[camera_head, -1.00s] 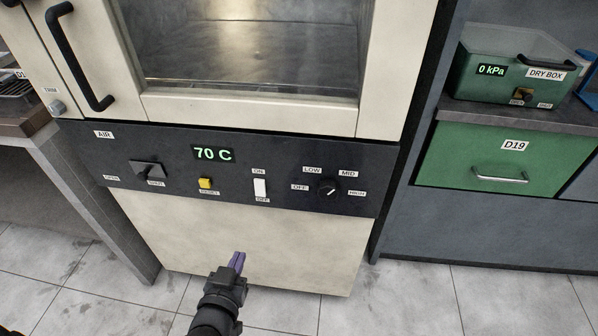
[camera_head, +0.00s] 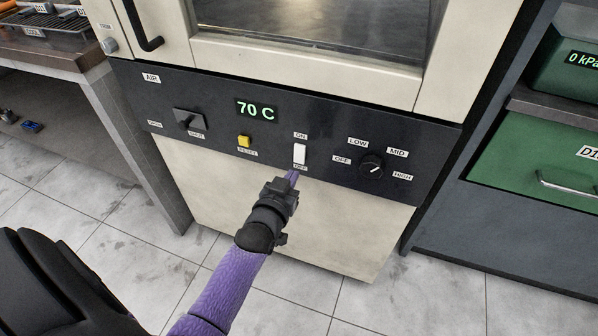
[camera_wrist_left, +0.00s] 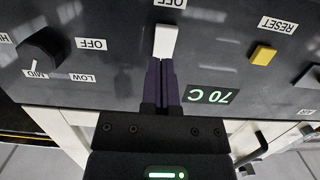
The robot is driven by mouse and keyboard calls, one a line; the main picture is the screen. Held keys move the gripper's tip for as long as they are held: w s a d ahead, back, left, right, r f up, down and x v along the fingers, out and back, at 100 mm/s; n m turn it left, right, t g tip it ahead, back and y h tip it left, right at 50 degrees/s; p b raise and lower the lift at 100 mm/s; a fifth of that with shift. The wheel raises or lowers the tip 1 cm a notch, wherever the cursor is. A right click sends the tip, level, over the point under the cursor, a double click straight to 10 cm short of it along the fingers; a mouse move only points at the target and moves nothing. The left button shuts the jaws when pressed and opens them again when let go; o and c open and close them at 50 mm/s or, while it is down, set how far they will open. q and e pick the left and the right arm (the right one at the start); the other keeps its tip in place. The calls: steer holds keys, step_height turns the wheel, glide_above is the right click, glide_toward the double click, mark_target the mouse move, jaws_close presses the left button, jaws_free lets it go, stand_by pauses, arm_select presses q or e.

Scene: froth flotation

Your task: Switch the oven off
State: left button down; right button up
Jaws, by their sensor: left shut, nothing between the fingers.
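The oven's dark control panel (camera_head: 215,120) spans the head view, with a green 70 C display (camera_head: 255,110). The white rocker switch (camera_head: 299,153) sits between an ON label above and an OFF label below. It also shows in the left wrist view (camera_wrist_left: 166,40), where the panel appears upside down. My left gripper (camera_head: 293,174) is shut and empty, its purple fingertips just below the switch in the head view, by the OFF label. In the left wrist view the fingertips (camera_wrist_left: 160,64) line up with the switch; I cannot tell whether they touch. My right gripper is not in view.
A yellow RESET button (camera_head: 244,141) and a dark AIR lever (camera_head: 188,119) sit left of the switch. A round knob (camera_head: 371,167) with OFF, LOW, MID, HIGH labels sits right. The oven door handle (camera_head: 137,24) is upper left, a green drawer (camera_head: 530,165) right.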

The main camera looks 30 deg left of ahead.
mark_target(302, 161)
arm_select(q)
steer(key=b+x, duration=0.1)
steer(key=x, duration=0.2)
steer(key=shift+w+a+f+b, duration=0.1)
steer(key=shift+w+f+b, duration=0.1)
steer(key=shift+w+b, duration=0.15)
steer(key=shift+w+r, duration=0.1)
steer(key=shift+w, duration=0.1)
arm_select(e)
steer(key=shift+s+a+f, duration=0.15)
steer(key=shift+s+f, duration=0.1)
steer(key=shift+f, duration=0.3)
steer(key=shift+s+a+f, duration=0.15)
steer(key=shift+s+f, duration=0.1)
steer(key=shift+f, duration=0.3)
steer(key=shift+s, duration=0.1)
